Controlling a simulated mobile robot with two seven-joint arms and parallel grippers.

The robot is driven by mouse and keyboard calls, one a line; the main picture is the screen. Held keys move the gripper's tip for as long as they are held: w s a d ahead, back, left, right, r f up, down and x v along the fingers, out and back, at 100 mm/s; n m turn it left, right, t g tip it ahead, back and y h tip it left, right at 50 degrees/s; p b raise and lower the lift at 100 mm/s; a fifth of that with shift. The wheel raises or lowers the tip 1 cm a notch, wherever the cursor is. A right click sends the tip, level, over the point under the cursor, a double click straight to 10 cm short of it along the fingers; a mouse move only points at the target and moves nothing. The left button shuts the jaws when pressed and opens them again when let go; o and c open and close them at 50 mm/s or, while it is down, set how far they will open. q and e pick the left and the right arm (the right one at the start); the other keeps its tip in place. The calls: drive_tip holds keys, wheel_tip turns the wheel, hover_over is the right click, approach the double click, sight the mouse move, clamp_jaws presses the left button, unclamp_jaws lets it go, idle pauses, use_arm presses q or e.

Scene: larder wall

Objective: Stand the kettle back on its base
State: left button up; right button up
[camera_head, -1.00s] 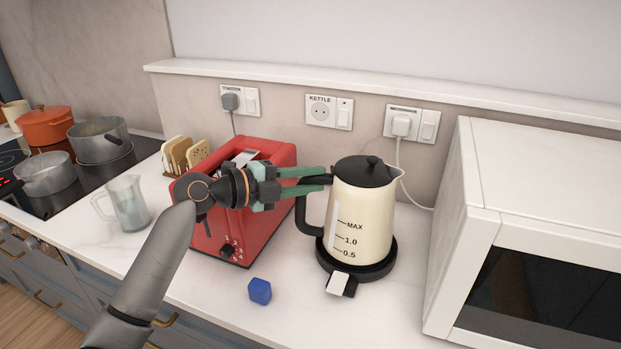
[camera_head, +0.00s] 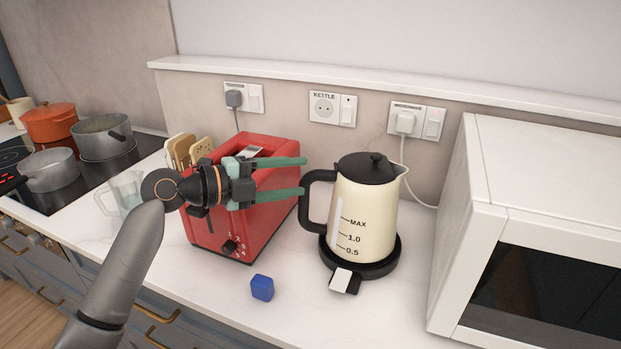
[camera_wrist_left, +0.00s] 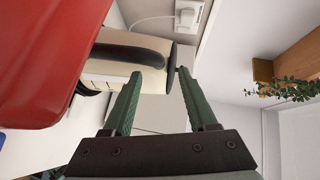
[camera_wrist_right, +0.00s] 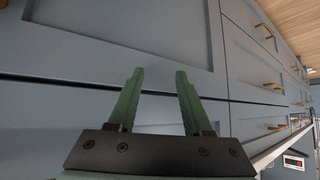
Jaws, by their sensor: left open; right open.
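The cream kettle (camera_head: 364,215) with black lid and handle stands upright on its round black base (camera_head: 360,266) on the counter. Its handle (camera_head: 312,200) faces left. My left gripper (camera_head: 303,177) is open and empty, just left of the handle, with its green fingers pointing at it and apart from it. In the left wrist view the kettle (camera_wrist_left: 130,65) shows sideways beyond the open fingers (camera_wrist_left: 155,85). My right gripper (camera_wrist_right: 158,80) is open and empty in front of grey-blue drawer fronts; it is outside the head view.
A red toaster (camera_head: 225,225) stands behind and below my left gripper. A blue cube (camera_head: 262,288) lies on the counter in front. A white microwave (camera_head: 540,180) stands close at the right. A glass jug (camera_head: 124,192) and pots on the hob are at the left.

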use_arm(q)
drive_tip(key=b+v, duration=0.1)
drive_tip(key=v, duration=0.6)
drive_tip(key=shift+s+a, duration=0.1)
drive_tip(key=shift+s, duration=0.05)
